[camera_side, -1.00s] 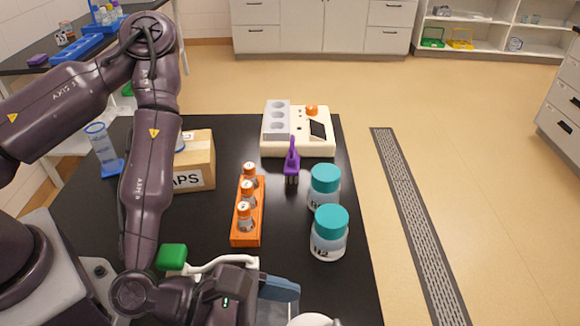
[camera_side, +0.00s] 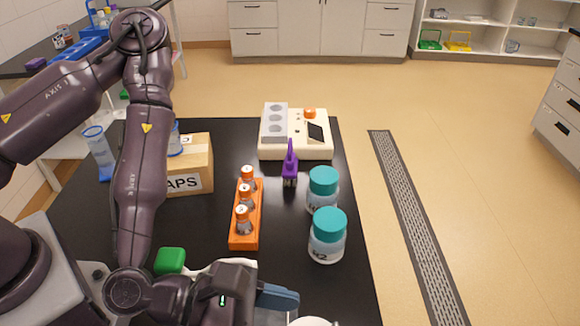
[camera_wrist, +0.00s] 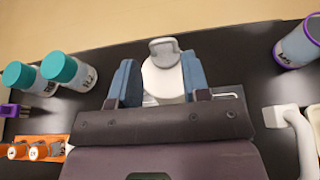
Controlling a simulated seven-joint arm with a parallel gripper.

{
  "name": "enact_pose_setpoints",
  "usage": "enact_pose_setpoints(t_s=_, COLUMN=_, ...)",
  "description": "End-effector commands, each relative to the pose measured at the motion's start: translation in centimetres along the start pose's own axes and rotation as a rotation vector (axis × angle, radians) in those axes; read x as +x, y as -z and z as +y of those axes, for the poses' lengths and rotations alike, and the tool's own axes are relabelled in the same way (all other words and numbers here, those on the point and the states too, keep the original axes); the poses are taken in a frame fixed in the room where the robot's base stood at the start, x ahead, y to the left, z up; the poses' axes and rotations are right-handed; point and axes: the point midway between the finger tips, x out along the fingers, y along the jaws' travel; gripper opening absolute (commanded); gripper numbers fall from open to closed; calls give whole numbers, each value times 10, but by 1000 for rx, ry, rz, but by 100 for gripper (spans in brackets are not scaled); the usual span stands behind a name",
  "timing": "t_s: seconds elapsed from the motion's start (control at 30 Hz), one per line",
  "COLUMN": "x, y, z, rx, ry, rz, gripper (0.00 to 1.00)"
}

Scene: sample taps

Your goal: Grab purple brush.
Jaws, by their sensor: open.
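The purple brush (camera_side: 290,167) stands upright on the black table in the side view, in front of the cream device and behind the teal-lidded jars. A purple piece at the left edge of the wrist view (camera_wrist: 9,110) looks like part of it. My gripper (camera_side: 278,297) is low at the near end of the table, well away from the brush. In the wrist view my gripper (camera_wrist: 159,62) has its two blue fingers apart, with a white container (camera_wrist: 163,82) showing between and beyond them. I cannot tell whether they touch it.
Two teal-lidded jars (camera_side: 327,237) and an orange rack (camera_side: 245,232) of small bottles stand between my gripper and the brush. A cardboard box (camera_side: 190,182) is left. The cream device (camera_side: 318,150) is behind. A purple-rimmed cylinder (camera_wrist: 298,45) is at the wrist view's right.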

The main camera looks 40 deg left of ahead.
Motion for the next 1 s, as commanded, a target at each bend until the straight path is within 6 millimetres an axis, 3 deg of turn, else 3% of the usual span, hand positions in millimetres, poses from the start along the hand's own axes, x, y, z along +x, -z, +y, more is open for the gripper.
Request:
enact_pose_setpoints(t_s=0.3, x=-26, y=-63, z=1, rx=3, ry=-3, rz=-6, gripper=43)
enact_pose_setpoints(t_s=0.63, x=-43, y=-103, z=1, rx=2, ry=-2, rz=-4, gripper=43)
enact_pose_setpoints(t_s=0.87, x=-4, y=-92, z=54, rx=-56, ry=-246, rz=95, gripper=43)
enact_pose_setpoints(t_s=1.0, x=13, y=-87, z=96, rx=-95, ry=-424, rz=152, gripper=43)
